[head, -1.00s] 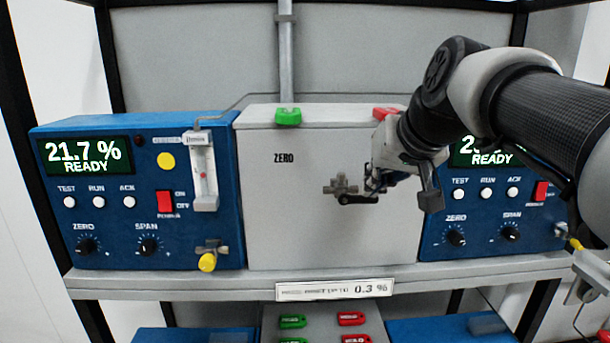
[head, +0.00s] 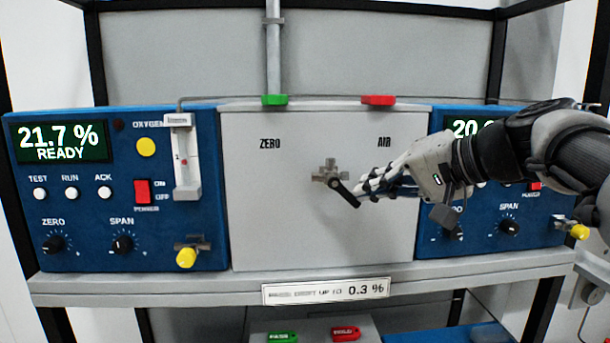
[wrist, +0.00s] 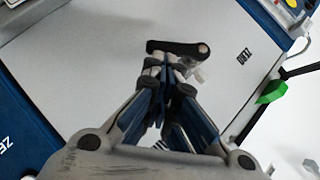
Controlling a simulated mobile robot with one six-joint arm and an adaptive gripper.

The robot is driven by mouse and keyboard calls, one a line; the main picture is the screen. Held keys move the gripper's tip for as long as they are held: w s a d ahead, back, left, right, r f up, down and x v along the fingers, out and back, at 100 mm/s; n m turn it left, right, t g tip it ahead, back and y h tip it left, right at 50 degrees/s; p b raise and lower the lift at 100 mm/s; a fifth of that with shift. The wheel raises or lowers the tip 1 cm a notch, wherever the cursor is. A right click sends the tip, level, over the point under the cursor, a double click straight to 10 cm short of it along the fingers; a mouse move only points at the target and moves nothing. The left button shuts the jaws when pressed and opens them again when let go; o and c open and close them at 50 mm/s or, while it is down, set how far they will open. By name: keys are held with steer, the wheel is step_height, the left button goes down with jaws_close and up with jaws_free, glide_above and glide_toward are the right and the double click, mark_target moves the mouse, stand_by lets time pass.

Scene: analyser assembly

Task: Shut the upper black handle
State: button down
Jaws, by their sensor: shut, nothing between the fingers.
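The upper black handle (head: 344,194) sits on a small metal valve (head: 329,174) on the front of the grey panel. It slants down to the right from its pivot. In the wrist view the black handle (wrist: 178,47) lies just beyond my fingertips. My gripper (head: 362,189) comes in from the right, with its fingertips at the handle's free end. It is shut with nothing held, and it also shows in the wrist view (wrist: 168,72). The fingertips look close against the handle, but I cannot tell whether they touch.
Blue analysers stand left (head: 85,190) and right (head: 437,180) of the grey panel (head: 285,225). Green (head: 275,100) and red (head: 378,100) tags sit on the panel's top edge. A shelf edge (head: 150,287) with a label runs below. My arm covers part of the right analyser.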

mark_target(360, 205)
steer(key=f+m+t+y+b, duration=0.1)
steer(key=y+b, duration=0.1)
steer(key=b, duration=0.2)
steer(key=a+f+m+y+b, duration=0.1)
steer(key=f+m+b, duration=0.1)
steer(key=b, duration=0.2)
steer(key=shift+a+f+t+y, duration=0.2)
steer(key=shift+f+t+y, duration=0.1)
steer(key=shift+t+y, duration=0.1)
steer(key=shift+a+f, duration=0.1)
stand_by(0.4)
steer(key=shift+w, duration=0.1)
